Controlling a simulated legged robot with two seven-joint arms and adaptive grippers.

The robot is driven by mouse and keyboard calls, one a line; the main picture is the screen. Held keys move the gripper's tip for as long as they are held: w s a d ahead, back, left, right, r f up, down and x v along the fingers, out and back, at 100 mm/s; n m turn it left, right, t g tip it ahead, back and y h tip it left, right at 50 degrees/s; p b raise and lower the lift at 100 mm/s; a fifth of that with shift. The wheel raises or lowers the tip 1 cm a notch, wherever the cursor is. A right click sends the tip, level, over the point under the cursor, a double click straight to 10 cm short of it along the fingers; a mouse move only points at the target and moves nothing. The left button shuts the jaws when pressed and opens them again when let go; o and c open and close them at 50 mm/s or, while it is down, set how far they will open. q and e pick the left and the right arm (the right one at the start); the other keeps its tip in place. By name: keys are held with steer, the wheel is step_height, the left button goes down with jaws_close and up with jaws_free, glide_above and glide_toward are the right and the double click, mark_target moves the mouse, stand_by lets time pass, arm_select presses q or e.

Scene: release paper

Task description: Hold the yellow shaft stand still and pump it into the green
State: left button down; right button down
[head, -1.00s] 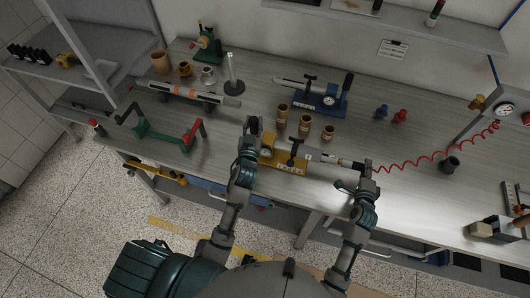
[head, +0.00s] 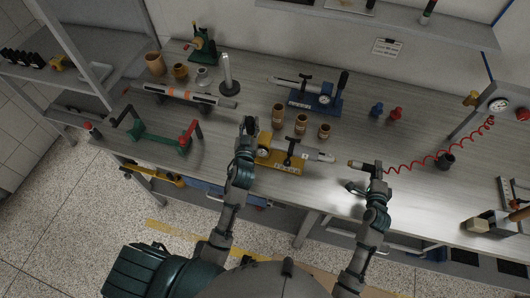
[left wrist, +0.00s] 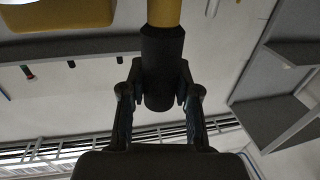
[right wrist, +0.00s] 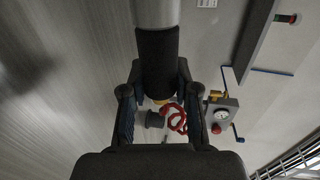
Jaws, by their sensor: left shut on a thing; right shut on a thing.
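The yellow shaft stand (head: 282,160) with a gauge and a black lever lies on the bench in the head view. Its pale metal shaft (head: 318,156) points right. My left gripper (head: 250,126) is at its left end; in the left wrist view it is shut on a black grip (left wrist: 161,70) with a yellow part beyond. My right gripper (head: 376,168) is shut on the black hose fitting (head: 362,165), right of the shaft end with a small gap. The fitting (right wrist: 157,65) also shows in the right wrist view.
The red coiled hose (head: 430,160) runs to a gauge unit (head: 497,103) at right. Brown cups (head: 301,124) stand just behind the yellow stand. A blue gauge stand (head: 318,101) is farther back.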

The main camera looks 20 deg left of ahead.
arm_select(q)
steer(key=c, duration=0.8)
jaws_free()
steer(key=shift+o, duration=0.2)
steer(key=shift+f, duration=0.15)
steer(key=s+d, duration=0.2)
steer(key=s, duration=0.9)
steer(key=shift+s+d, duration=0.15)
steer(key=shift+s, duration=0.2)
